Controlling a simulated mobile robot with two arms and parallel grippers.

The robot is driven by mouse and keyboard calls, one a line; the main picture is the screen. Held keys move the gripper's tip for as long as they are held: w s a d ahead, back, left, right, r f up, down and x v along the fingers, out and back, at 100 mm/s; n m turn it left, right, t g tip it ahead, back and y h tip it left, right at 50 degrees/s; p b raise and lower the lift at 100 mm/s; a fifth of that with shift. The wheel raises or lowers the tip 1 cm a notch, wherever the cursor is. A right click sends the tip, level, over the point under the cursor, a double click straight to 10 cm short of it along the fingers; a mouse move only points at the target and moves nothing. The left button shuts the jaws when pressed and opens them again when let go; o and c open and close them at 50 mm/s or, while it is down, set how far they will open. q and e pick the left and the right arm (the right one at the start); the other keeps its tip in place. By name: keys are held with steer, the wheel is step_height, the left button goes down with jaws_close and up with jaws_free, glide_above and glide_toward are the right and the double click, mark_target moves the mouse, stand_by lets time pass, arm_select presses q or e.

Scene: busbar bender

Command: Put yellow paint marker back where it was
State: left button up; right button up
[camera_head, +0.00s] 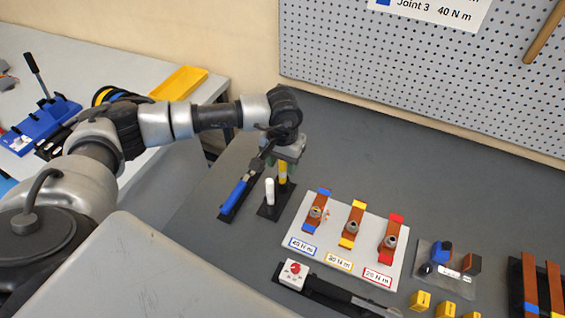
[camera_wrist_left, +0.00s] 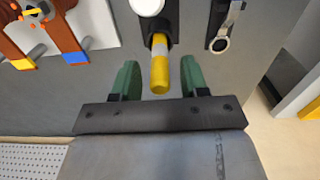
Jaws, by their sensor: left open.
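The yellow paint marker (camera_head: 283,172) stands upright in a black holder (camera_head: 271,211) on the grey bench. A white marker (camera_head: 269,191) stands beside it in the same holder. My left gripper (camera_head: 287,158) is over the yellow marker from above. In the left wrist view the yellow marker (camera_wrist_left: 159,72) lies between the two green fingertips of my left gripper (camera_wrist_left: 160,80), with a gap on both sides. The fingers are open. The marker's lower end sits in the black holder (camera_wrist_left: 158,36). My right gripper is not in view.
A blue-handled tool (camera_head: 236,192) lies in a black rest left of the holder. A white board (camera_head: 345,238) with copper bars and coloured labels is to the right. A pegboard (camera_head: 420,75) rises behind. The bench behind the board is clear.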

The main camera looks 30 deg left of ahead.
arm_select(q)
step_height(320, 180, up, 10)
steer(key=b, duration=0.2)
steer(key=shift+b, duration=0.4)
steer(key=shift+r, duration=0.65)
